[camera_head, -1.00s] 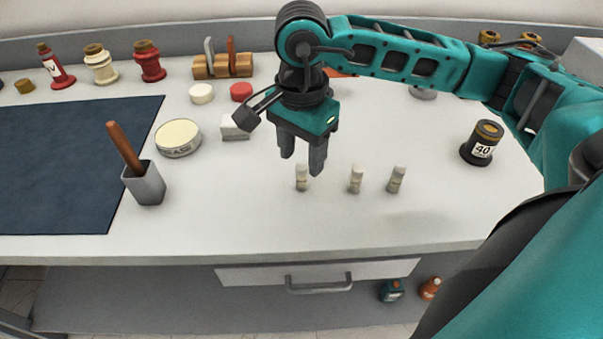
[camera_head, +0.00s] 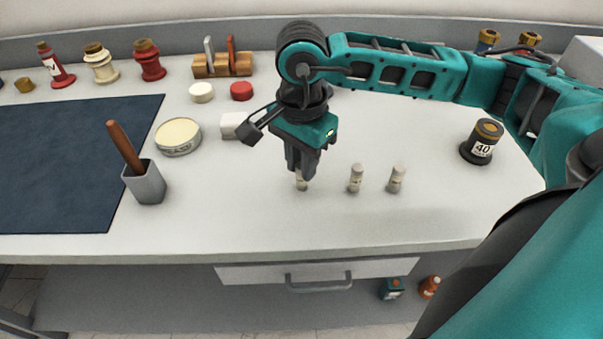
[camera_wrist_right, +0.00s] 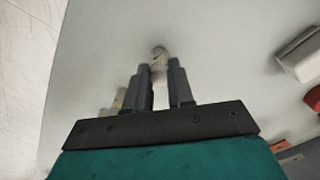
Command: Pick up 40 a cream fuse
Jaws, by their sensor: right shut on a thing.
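Three small cream fuses stand upright in a row on the white bench. My right gripper (camera_head: 301,176) has come down around the leftmost cream fuse (camera_head: 301,185) and is shut on it. The fingers hide most of that fuse, and its lower part appears to be at the bench top. The middle fuse (camera_head: 355,178) and the right fuse (camera_head: 397,179) stand apart, to the right of the gripper. In the right wrist view a cream fuse (camera_wrist_right: 159,56) shows at the fingertips. My left gripper is not in view.
A black pot labelled 40 (camera_head: 482,142) stands at the right. A grey cup with a brown-handled tool (camera_head: 147,185), a round tin (camera_head: 178,137) and a dark mat (camera_head: 70,165) lie left. The bench front (camera_head: 300,230) is clear.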

